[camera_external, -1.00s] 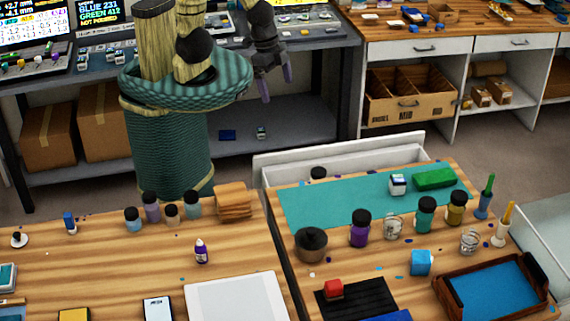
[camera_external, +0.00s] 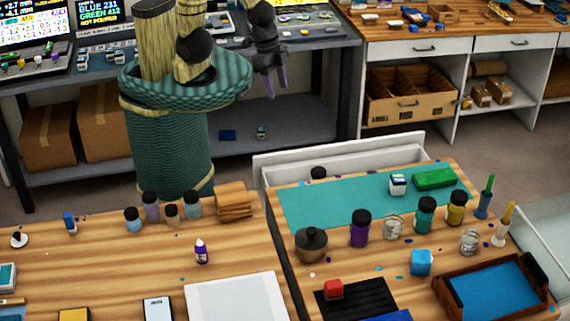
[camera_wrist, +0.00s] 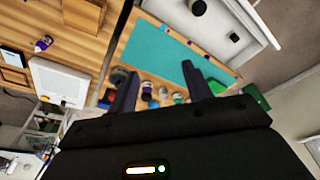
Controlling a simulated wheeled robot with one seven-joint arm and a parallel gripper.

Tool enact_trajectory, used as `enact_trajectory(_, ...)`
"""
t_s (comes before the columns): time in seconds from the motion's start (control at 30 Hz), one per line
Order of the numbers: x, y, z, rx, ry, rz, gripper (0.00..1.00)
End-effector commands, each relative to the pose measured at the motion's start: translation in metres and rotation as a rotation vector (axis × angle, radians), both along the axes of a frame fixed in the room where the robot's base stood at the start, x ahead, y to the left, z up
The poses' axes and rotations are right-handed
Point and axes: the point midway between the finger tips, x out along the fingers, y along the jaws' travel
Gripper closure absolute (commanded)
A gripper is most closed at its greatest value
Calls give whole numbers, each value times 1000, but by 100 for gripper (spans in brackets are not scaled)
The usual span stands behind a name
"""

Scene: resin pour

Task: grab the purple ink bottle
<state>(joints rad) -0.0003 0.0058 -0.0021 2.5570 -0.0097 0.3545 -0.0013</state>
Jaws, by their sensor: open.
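A larger purple jar with a black lid (camera_external: 360,233) stands on the right table, at the front edge of the teal mat. I cannot tell which of the two is the ink bottle. My gripper (camera_external: 269,84) is raised behind the tables, apart from both. Its two dark fingers (camera_wrist: 160,82) are spread in the wrist view, with nothing held.
Several black-lidded jars (camera_external: 172,216) stand beside stacked wooden pieces (camera_external: 233,201) on the left table. A white tray (camera_external: 238,300) lies in front. A dark round pot (camera_external: 311,245), green jar (camera_external: 425,217) and amber jar (camera_external: 456,210) flank the purple jar. A gap separates the tables.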

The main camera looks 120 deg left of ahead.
Motion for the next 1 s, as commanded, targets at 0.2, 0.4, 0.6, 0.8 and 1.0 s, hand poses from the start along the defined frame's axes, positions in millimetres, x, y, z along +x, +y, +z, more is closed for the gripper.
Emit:
enact_trajectory(0.2,2,-24,-43,-98,142,127,50)
enact_trajectory(0.4,2,-76,-100,-276,386,347,50)
enact_trajectory(0.6,7,-138,-147,-468,645,574,50)
enact_trajectory(0.8,21,-202,-185,-673,909,808,50)
enact_trajectory(1.0,44,-251,-209,-858,1127,1012,50)
